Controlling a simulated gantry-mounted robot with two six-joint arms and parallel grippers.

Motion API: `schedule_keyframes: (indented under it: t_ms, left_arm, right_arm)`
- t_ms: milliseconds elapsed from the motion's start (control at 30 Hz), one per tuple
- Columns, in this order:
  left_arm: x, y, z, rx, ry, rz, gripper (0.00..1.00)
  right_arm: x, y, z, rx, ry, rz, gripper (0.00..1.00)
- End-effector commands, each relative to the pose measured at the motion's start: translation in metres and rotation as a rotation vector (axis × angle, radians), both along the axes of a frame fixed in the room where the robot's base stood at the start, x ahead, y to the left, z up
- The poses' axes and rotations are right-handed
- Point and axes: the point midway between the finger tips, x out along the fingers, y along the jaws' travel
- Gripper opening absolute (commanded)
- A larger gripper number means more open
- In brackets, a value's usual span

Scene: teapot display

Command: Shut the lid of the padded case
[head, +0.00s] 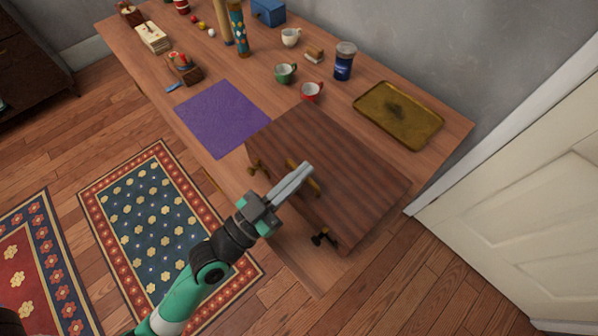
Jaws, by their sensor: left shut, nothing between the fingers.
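The case (350,170) is a brown box with dark stripes and brass-coloured fittings, at the near right of the table. Its lid lies over it, and none of the padded inside shows. I cannot tell whether a narrow gap is left at its front edge. My left gripper (306,170) comes in from the lower left, with its shut, empty fingers over the front part of the case. They hide part of a brass fitting there, and I cannot tell whether they touch the case. My right gripper is out of view.
A purple mat (222,118) lies left of the case. A red cup (311,92), a green cup (285,74) and a dark blue jar (343,62) stand behind it. A gold tray (399,114) lies at the back right. The table's front edge is below the case.

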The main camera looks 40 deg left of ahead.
Motion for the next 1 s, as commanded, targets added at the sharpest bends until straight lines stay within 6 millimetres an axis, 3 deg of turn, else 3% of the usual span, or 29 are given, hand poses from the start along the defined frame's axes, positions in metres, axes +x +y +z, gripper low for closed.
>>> schedule_keyframes:
  t_ms: [167,300,400,600,767,1000]
  left_arm:
    - [-0.001,-0.001,0.018,0.0,-0.001,-0.003,0.0]
    - [-0.004,-0.004,0.052,0.001,-0.001,-0.01,0.0]
    - [-0.022,-0.001,0.005,-0.002,0.006,-0.009,0.0]
    - [-0.053,0.003,-0.031,-0.001,0.003,-0.007,0.0]
    - [-0.065,0.005,-0.039,-0.001,0.0,-0.008,0.0]
    - [-0.068,0.005,-0.037,0.0,0.0,-0.009,0.0]
  right_arm:
    - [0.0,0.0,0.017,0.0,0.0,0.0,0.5]
    - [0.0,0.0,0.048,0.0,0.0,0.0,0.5]
    - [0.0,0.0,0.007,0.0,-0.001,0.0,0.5]
    - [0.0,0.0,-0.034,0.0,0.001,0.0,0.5]
    - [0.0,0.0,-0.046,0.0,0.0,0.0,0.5]
    - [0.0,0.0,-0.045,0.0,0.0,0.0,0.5]
